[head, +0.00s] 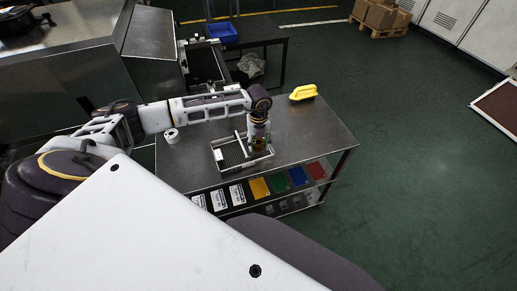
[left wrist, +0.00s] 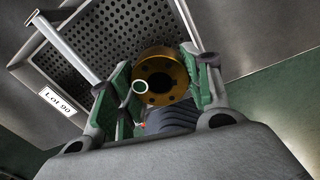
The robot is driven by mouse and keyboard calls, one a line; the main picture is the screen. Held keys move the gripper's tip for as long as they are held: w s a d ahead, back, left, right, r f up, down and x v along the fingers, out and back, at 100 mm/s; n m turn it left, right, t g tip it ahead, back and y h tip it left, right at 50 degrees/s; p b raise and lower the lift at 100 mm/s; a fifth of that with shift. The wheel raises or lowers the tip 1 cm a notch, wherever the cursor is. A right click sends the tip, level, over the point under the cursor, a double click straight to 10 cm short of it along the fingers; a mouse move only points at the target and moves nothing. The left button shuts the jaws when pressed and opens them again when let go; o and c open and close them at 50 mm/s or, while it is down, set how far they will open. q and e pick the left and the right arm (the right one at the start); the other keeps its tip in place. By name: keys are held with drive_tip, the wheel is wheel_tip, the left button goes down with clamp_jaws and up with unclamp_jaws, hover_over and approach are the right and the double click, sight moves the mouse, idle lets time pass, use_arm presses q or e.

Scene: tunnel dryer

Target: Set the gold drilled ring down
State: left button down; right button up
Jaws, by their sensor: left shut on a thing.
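The gold drilled ring (left wrist: 150,68) is between the green-padded fingers of my left gripper (left wrist: 160,80), which is shut on it. In the head view the ring (head: 259,147) is small and partly covered by my left gripper (head: 258,141). The ring is over the right part of a perforated metal tray (head: 232,153) on the steel table. In the left wrist view the tray (left wrist: 48,72) has a "Lot 90" label on its side. I cannot tell whether the ring touches the tray floor. My right gripper is not in view.
The steel table (head: 315,128) is clear to the right of the tray. A yellow object (head: 303,92) lies at its back edge, and a white roll (head: 172,135) stands at its left. Coloured and white cards (head: 259,188) line the shelf below. A blue bin (head: 222,32) stands behind.

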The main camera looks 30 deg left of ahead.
sight(259, 149)
use_arm(q)
drive_tip(key=shift+f, duration=0.15)
drive_tip(key=shift+f, duration=1.85)
drive_tip(key=shift+f, duration=0.15)
drive_tip(key=c, duration=0.9)
unclamp_jaws()
drive_tip(key=shift+c, duration=0.2)
wheel_tip(259, 149, up, 12)
drive_tip(key=shift+r, duration=0.1)
